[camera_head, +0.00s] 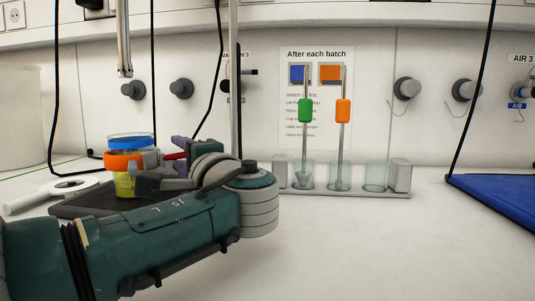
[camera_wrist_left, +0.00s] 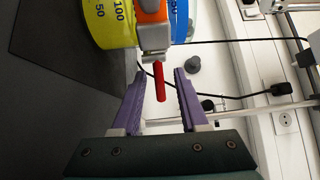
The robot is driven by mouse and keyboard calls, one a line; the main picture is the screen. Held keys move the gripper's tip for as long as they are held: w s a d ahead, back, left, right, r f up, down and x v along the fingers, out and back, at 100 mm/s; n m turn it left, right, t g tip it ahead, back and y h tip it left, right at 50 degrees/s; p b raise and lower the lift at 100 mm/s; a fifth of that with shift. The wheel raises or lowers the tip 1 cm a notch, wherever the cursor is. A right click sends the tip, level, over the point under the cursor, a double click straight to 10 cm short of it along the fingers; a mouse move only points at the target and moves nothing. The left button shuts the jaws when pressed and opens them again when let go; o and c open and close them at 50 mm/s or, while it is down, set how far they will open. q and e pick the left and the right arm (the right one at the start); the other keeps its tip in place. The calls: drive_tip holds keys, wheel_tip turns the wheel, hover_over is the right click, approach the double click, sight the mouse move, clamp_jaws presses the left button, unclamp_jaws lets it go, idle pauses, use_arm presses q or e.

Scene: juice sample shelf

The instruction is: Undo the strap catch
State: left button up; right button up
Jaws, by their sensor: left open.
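A yellow jar with a blue upper part (camera_head: 130,141) stands on a dark mat at the left, with an orange strap (camera_head: 122,161) around it. In the wrist view, the yellow jar wall (camera_wrist_left: 108,22) and the orange strap (camera_wrist_left: 151,10) show at the top. A grey catch (camera_wrist_left: 154,38) sits on the strap, with a red lever (camera_wrist_left: 160,82) sticking out from it. My left gripper (camera_wrist_left: 160,75) is open, its purple fingers on either side of the lever with gaps visible. In the head view, my left gripper (camera_head: 180,152) is partly hidden by its wrist.
A rack with glass cups (camera_head: 345,192) and green and orange-handled rods stands at centre right. A blue mat (camera_head: 500,205) lies at right. The front bench is clear.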

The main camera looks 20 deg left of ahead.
use_arm(q)
clamp_jaws()
idle(0.3)
drive_tip(key=shift+r+p, duration=0.15)
drive_tip(key=shift+p, duration=0.25)
drive_tip(key=m+t+h+p, duration=0.1)
drive_tip(key=m+t+p, duration=0.1)
drive_tip(key=t+h+p, duration=0.1)
drive_tip(key=p, duration=0.1)
drive_tip(key=shift+s+d+r+m+h, duration=0.1)
drive_tip(key=shift+s+d+m+h, duration=0.2)
drive_tip(key=shift+m, duration=0.1)
drive_tip(key=m+t+h, duration=0.1)
drive_tip(key=t+h, duration=0.1)
drive_tip(key=shift+s+d+f+m+h+p, duration=0.1)
drive_tip(key=shift+d+f+m+h+p, duration=0.1)
drive_tip(key=shift+m+h+p, duration=0.15)
unclamp_jaws()
